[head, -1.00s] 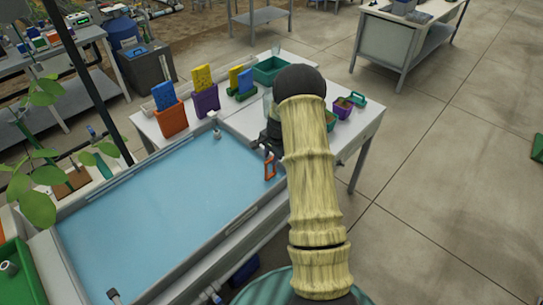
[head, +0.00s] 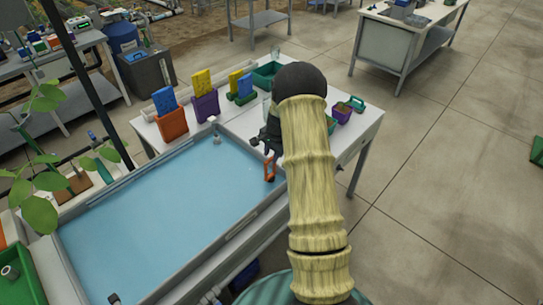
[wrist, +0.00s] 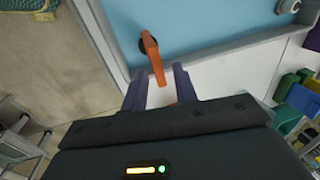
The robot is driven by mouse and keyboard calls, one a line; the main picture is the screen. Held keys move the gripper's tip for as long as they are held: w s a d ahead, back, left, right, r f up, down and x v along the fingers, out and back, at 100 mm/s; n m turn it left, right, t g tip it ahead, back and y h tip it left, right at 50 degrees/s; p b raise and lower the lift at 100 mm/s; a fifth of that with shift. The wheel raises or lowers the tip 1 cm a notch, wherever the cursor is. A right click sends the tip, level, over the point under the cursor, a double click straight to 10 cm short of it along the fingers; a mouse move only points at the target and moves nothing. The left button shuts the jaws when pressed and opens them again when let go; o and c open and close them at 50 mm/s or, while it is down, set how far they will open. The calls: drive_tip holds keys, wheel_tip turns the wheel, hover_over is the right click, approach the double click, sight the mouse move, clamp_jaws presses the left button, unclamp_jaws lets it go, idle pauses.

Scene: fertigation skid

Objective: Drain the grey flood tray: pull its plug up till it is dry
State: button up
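The grey flood tray (head: 235,232) holds a sheet of blue water (head: 165,220). An orange handle (head: 269,171), which looks like the plug's pull, stands at the tray's right side. In the wrist view the orange handle (wrist: 153,58) rises from a dark round base (wrist: 144,44) in the tray corner and reaches toward my fingers. In the head view my gripper (head: 264,146) is partly hidden by my arm.
A white fitting (head: 216,137) stands at the tray's far corner, and a grey one (head: 113,298) at its near end. Orange (head: 171,123) and purple (head: 205,104) holders and a green bin (head: 266,74) stand on the white bench behind. Floor at right is open.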

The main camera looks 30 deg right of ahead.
idle(0.3)
drive_tip(key=s+r+b, duration=0.1)
drive_tip(key=r, duration=0.4)
drive_tip(key=s+r+b, duration=0.1)
drive_tip(key=r, duration=0.5)
drive_tip(key=s+d+r+b, duration=0.1)
drive_tip(key=r, duration=0.5)
drive_tip(key=shift+s, duration=0.1)
drive_tip(key=s+a+f+n, duration=0.1)
drive_tip(key=s+a+n, duration=0.3)
drive_tip(key=s+a, duration=0.2)
drive_tip(key=s+a+f+n, duration=0.1)
drive_tip(key=s+a+n, duration=0.4)
drive_tip(key=s, duration=0.4)
drive_tip(key=s+a+f+n, duration=0.1)
drive_tip(key=s+a+n, duration=0.4)
drive_tip(key=s+a, duration=0.3)
drive_tip(key=shift+s+f+t+h, duration=0.3)
drive_tip(key=shift+f+h, duration=0.05)
drive_tip(key=shift+h, duration=0.05)
drive_tip(key=shift+d, duration=0.1)
